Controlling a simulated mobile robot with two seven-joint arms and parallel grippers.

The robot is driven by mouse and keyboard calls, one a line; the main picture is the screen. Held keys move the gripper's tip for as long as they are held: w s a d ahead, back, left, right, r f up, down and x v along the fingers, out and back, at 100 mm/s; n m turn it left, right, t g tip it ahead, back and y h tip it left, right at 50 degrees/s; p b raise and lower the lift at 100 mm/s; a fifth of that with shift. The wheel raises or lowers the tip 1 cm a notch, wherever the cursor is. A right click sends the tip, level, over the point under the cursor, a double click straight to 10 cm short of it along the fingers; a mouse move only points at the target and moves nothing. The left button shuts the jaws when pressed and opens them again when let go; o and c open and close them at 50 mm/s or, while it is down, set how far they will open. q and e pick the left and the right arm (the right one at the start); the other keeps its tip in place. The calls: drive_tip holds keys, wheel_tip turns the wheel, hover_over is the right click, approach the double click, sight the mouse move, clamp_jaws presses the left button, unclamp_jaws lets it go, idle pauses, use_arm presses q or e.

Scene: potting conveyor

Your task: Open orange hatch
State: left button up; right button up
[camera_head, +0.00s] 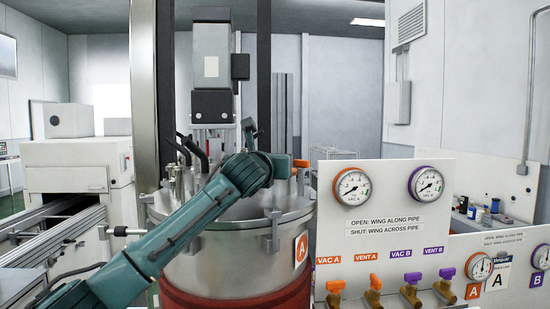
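A steel vessel (225,262) with a flat lid stands in the middle, with an orange "A" label (301,248) on its side. A small orange part (300,163) shows above the right side of the lid, just right of my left wrist. I cannot tell whether it belongs to the hatch. My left arm reaches in from the lower left across the vessel, and its gripper end (272,166) is over the lid. The fingers are mostly hidden, so their opening and any contact are unclear. My arm covers part of the lid. My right gripper is not in view.
A panel at the right carries gauges (352,187) and orange and purple valve wings (373,282). A metal column (144,95) stands left of the vessel, with a grey motor unit (211,62) above the lid. A conveyor (50,226) runs at the left.

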use_arm(q)
drive_tip(key=shift+c, duration=0.6)
clamp_jaws()
